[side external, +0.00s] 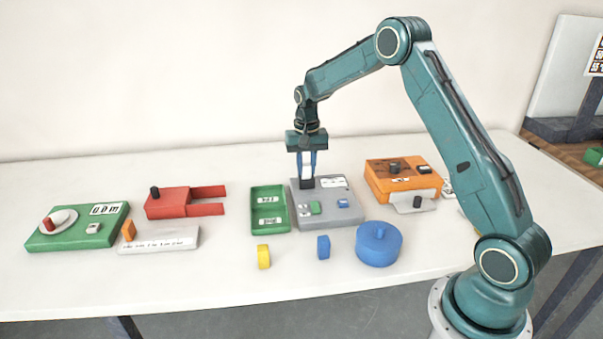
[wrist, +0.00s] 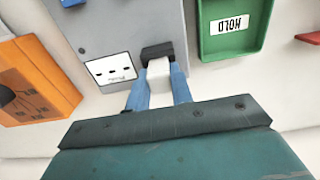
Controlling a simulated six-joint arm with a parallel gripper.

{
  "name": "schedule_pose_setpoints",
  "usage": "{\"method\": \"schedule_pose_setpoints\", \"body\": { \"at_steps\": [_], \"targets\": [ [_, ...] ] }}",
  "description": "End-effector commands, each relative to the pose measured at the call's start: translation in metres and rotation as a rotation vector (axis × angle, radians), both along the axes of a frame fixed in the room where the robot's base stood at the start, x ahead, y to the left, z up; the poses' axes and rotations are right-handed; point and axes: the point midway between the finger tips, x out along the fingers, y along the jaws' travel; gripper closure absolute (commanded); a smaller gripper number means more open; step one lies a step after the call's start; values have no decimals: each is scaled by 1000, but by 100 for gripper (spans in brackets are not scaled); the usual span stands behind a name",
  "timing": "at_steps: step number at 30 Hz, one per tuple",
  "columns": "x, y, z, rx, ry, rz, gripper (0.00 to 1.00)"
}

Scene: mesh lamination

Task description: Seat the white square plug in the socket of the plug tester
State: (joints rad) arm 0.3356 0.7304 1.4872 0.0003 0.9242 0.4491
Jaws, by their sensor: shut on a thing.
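My gripper (side external: 307,174) points straight down over the back left of the grey plug tester (side external: 325,212). In the wrist view its two blue fingers (wrist: 159,92) are shut on the white square plug (wrist: 158,72). The plug's far end meets the dark socket block (wrist: 157,50) in that view. The socket block (side external: 307,184) also shows directly below the fingers in the side view. I cannot tell how deep the plug sits in the socket, or whether it only hovers at its opening.
A green tray (side external: 254,211) stands just left of the tester, and an orange box (side external: 376,188) stands to the right. A blue round container (side external: 379,250), a blue block (side external: 323,247) and a yellow piece (side external: 264,257) lie in front. A red fixture (side external: 167,207) is farther left.

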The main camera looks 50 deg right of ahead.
Motion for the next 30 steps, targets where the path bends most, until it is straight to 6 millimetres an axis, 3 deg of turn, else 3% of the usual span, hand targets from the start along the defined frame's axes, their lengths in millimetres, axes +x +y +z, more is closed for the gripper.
{"method": "schedule_pose_setpoints", "body": {
  "at_steps": [13,14,18,30],
  "targets": [
    [0,0,-8,0,0,0,100],
    [0,0,-8,-1,-1,0,76],
    [0,0,-8,-1,1,-1,52],
    [0,0,-6,0,0,0,52]
  ]
}}
